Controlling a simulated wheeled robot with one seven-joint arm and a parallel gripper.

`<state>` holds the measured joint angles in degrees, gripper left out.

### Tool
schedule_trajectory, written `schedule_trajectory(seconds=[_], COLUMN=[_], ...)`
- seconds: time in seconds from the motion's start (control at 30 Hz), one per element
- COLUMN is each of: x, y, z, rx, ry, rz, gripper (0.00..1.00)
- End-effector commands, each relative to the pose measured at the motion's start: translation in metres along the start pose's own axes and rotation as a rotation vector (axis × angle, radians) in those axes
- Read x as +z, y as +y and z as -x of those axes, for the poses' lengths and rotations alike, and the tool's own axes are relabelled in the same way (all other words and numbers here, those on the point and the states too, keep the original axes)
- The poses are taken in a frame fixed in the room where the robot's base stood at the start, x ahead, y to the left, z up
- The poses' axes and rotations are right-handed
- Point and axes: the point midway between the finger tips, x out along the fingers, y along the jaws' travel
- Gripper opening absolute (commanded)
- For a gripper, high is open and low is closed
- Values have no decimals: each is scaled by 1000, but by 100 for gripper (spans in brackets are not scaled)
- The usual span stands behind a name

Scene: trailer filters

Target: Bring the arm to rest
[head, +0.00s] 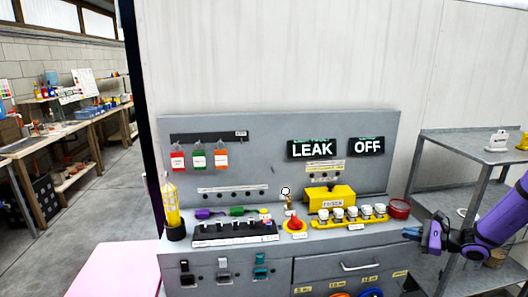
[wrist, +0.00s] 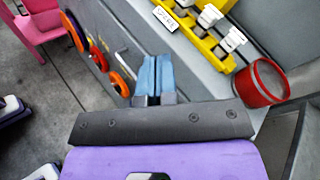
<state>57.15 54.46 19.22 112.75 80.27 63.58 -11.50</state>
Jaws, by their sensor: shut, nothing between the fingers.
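My arm is purple and enters the head view from the right edge. My gripper (head: 410,233) is at the right end of the grey workbench (head: 230,240), just in front of it. In the wrist view my gripper (wrist: 153,75) shows two blue fingers pressed together with nothing between them. The fingers are in front of the bench's face and appear clear of it. A red cup (head: 399,208) stands on the bench top close above the gripper. The red cup also shows in the wrist view (wrist: 262,83), right of the fingers.
A yellow rack (head: 350,222) with white-capped filters stands left of the cup. A grey shelf (head: 465,150) stands right of the bench, near my arm. Orange and red discs (wrist: 122,82) are on the bench front beside the fingers. A pink table (head: 115,270) is at lower left. Open floor lies left.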

Motion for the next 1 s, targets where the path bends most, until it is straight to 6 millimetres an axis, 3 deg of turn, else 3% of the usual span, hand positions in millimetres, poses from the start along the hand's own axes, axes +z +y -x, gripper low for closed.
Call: schedule_trajectory(seconds=[0.1, 0.5, 0.77, 1.0], x=[46, 184, 263, 328], y=[0, 28, 56, 87], z=[-12, -30, -24, -8], rx=[132, 528, 742, 904], ry=[14, 76, 133, 195], rz=[107, 460, 699, 928], gripper=[0, 0, 0, 0])
